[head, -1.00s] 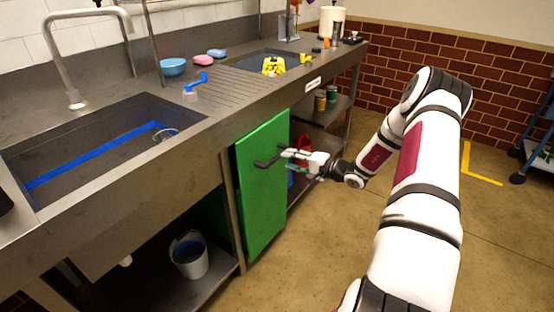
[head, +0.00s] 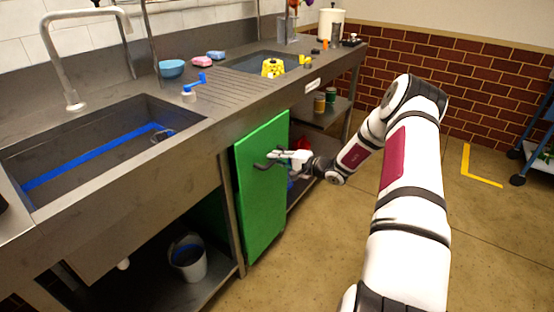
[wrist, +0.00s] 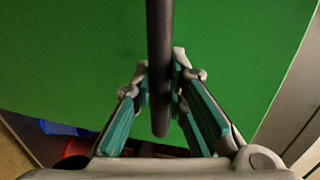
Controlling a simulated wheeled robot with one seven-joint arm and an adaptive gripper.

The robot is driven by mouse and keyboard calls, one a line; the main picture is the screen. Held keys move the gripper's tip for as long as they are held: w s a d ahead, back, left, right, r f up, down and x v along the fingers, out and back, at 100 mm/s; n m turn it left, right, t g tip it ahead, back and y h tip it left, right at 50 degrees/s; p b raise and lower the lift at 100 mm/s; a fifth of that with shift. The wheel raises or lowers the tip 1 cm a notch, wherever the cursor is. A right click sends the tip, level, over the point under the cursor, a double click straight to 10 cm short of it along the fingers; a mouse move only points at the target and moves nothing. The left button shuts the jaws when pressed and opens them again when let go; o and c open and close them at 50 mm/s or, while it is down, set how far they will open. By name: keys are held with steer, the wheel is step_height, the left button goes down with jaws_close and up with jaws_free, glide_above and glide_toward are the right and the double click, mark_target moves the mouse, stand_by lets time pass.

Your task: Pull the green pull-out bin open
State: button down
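The green pull-out bin (head: 258,205) is under the counter, to the right of the sink cabinet. Its flat green front also fills most of the wrist view (wrist: 70,50). A dark bar handle (head: 262,166) stands out near the top of that front. In the wrist view the handle (wrist: 159,60) runs down between my two teal-padded fingers. My gripper (wrist: 160,88) has a finger on each side of the bar, and the tips look pressed against it. In the head view my gripper (head: 279,156) is at the handle. Little of the bin behind its front shows.
A white bucket (head: 188,256) stands on the lower shelf to the left. Red (head: 300,154) and blue items sit behind the bin front on the right. Cans (head: 325,100) stand on a shelf farther right. The floor (head: 310,240) before the bin is open.

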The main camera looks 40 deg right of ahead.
steer(key=f+v, duration=0.3)
steer(key=v, duration=1.3)
steer(key=s+f+p+v, duration=0.1)
steer(key=f+v, duration=0.3)
steer(key=v, duration=1.2)
steer(key=shift+s+d, duration=0.25)
steer(key=shift+s, duration=0.25)
steer(key=shift+r, duration=0.1)
steer(key=c, duration=1.6)
jaws_free()
steer(key=shift+o, duration=0.2)
steer(key=v, duration=1.2)
